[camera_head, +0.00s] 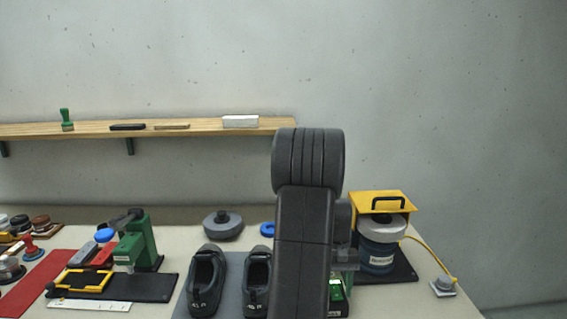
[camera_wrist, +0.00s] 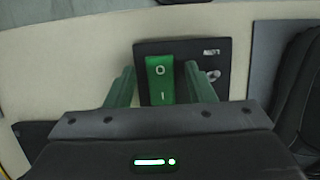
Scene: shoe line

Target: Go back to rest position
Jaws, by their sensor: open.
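My gripper (camera_wrist: 160,78) is open in the wrist view, with its two green fingers apart and nothing held between them. Beyond them lies a black plate with a green rocker switch (camera_wrist: 160,80) marked O and I. I cannot tell whether the fingers touch it. In the head view my dark arm rises in the foreground and hides most of the gripper. The green switch (camera_head: 337,291) shows just right of the arm, low in the picture.
Two black shoes (camera_head: 206,281) stand on a grey mat left of my arm. A yellow-topped machine (camera_head: 381,203) stands close on the right. A green press (camera_head: 138,243) and red mat (camera_head: 40,283) are further left. A wooden shelf (camera_head: 80,130) runs along the wall.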

